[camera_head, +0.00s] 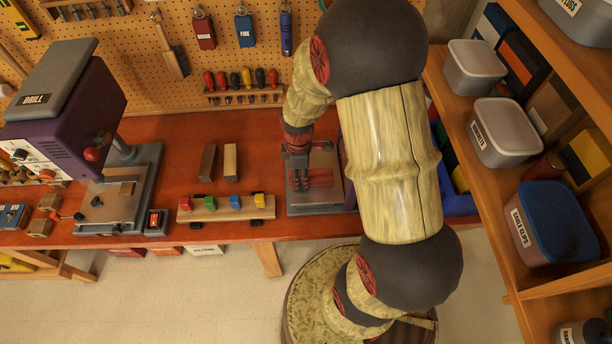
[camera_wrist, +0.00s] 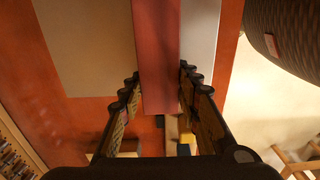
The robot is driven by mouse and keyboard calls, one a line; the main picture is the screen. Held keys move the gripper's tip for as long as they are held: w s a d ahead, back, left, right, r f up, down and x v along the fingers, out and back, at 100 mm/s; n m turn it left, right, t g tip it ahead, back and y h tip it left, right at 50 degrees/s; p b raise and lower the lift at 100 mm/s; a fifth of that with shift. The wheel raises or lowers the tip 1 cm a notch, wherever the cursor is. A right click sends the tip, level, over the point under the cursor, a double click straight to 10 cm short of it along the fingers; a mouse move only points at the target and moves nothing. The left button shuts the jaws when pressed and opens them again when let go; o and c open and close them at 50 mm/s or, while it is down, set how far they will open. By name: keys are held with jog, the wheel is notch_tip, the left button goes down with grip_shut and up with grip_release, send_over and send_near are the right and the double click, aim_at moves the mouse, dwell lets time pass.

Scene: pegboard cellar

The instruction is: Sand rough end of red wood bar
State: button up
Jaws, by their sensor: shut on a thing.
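My gripper (camera_head: 299,184) is at the grey metal plate (camera_head: 306,203) on the right part of the bench. In the wrist view my gripper's two black fingers (camera_wrist: 160,80) stand on either side of the red wood bar (camera_wrist: 158,48) and are shut on it. The bar runs up and out of the top of that view. The red bar also shows in the head view (camera_head: 320,178), just right of the fingers, over the plate. I cannot tell whether it touches the plate. Its rough end cannot be made out. My arm hides the area right of the plate.
A rack with coloured blocks (camera_head: 226,212) and two brown bars (camera_head: 230,162) lie left of the plate. A drill press (camera_head: 75,115) stands at the far left. Shelves with lidded tubs (camera_head: 505,135) rise at the right.

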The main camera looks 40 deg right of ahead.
jog(key=shift+w+a+r, duration=0.1)
jog(key=shift+a, duration=0.05)
notch_tip(320, 180, up, 9)
jog(key=p, duration=0.6)
dwell(0.6)
